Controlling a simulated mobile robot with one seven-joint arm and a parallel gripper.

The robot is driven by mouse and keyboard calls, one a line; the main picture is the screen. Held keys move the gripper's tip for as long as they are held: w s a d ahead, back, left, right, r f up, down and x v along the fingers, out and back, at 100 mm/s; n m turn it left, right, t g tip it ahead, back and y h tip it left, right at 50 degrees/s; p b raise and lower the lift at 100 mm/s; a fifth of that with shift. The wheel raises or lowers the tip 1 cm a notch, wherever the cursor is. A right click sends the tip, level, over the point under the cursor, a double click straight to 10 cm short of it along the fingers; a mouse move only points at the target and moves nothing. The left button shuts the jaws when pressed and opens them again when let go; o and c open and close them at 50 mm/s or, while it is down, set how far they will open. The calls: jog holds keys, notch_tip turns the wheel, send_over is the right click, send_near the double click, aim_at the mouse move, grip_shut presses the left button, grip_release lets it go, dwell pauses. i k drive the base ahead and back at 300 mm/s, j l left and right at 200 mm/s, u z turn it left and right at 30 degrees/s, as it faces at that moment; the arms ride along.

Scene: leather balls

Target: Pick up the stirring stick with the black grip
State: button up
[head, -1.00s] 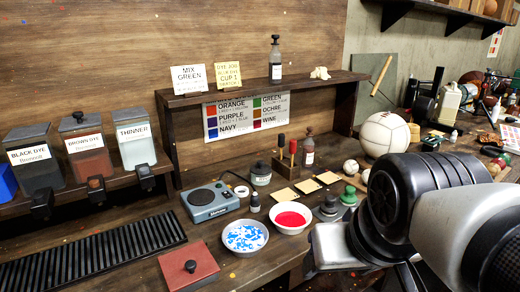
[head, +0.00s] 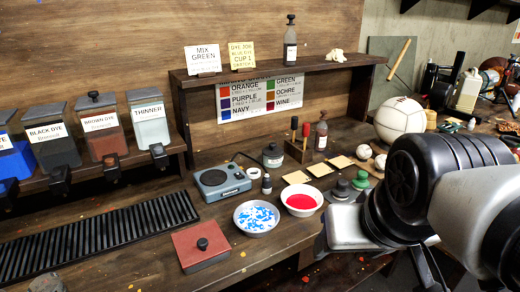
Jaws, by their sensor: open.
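Two upright sticks stand in a small wooden holder (head: 298,151) on the bench, left of a dark-labelled bottle. The stick with the black grip (head: 294,123) is on the left. The stick with the red grip (head: 306,130) is close beside it on the right. Their lower parts are hidden in the holder. My arm enters from the right and its silver part reaches over the bench front, well short of the holder. No fingertips of my gripper can be made out.
A bottle (head: 321,133) stands just right of the holder. In front are swatch cards (head: 296,177), a red-filled bowl (head: 301,202), a blue-and-white bowl (head: 257,217) and a hot plate (head: 221,181). A shelf (head: 280,69) stands behind. A white ball (head: 400,119) lies to the right.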

aim_at(295, 119)
jog(key=i+l+u, duration=0.3)
jog(key=l+u, duration=0.3)
jog(key=i+l+u, duration=0.15)
jog(key=l+u, duration=0.2)
jog(key=l, duration=0.1)
